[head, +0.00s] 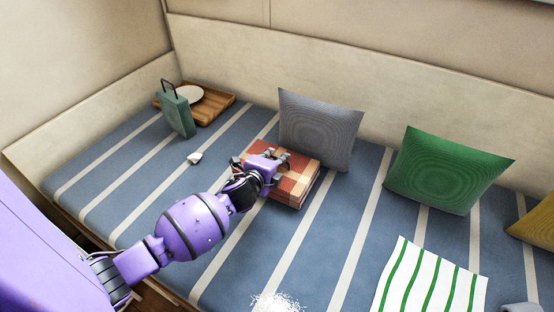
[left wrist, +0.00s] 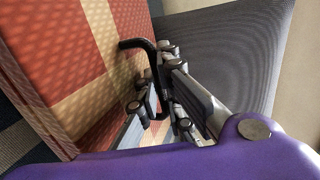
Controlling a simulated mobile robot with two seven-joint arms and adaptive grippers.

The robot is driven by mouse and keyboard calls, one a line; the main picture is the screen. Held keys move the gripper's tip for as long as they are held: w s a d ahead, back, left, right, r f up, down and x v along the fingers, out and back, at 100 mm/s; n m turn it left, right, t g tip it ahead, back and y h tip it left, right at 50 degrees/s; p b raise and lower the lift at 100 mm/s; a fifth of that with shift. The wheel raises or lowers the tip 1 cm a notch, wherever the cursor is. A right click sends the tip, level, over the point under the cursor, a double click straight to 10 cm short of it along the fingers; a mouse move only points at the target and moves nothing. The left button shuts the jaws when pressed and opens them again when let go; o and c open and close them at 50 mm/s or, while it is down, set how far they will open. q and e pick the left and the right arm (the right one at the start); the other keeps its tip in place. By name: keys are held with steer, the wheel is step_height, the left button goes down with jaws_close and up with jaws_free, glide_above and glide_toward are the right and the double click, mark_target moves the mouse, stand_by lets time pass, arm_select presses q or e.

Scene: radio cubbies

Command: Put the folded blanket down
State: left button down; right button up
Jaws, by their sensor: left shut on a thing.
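The folded blanket (head: 296,186) is a red, orange and cream checked block. It is on or just above the blue striped mattress, in front of the grey pillow; I cannot tell whether it touches the mattress. My left gripper (head: 272,161) reaches over its upper left part and is shut on it. The fingertips are partly hidden. My right gripper is not in view.
A grey pillow (head: 320,130) stands right behind the blanket. A green pillow (head: 447,170) is to the right, and a striped cloth (head: 430,280) lies in front. A teal radio (head: 178,114) and a wooden tray (head: 215,108) are back left. A small white item (head: 194,158) lies left.

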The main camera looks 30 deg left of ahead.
arm_select(q)
steer(key=shift+r, duration=0.15)
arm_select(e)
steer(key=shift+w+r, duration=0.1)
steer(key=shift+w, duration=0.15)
arm_select(q)
steer(key=c, duration=2.4)
jaws_free()
steer(key=shift+f, duration=0.2)
steer(key=o, duration=0.5)
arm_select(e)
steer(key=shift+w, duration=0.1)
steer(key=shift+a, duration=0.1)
arm_select(q)
steer(key=shift+r, duration=0.15)
steer(key=shift+s+r, duration=0.1)
steer(key=shift+s, duration=0.25)
steer(key=p+v, duration=0.3)
steer(key=v, duration=0.8)
steer(key=shift+s+r, duration=0.1)
steer(key=shift+s, duration=0.1)
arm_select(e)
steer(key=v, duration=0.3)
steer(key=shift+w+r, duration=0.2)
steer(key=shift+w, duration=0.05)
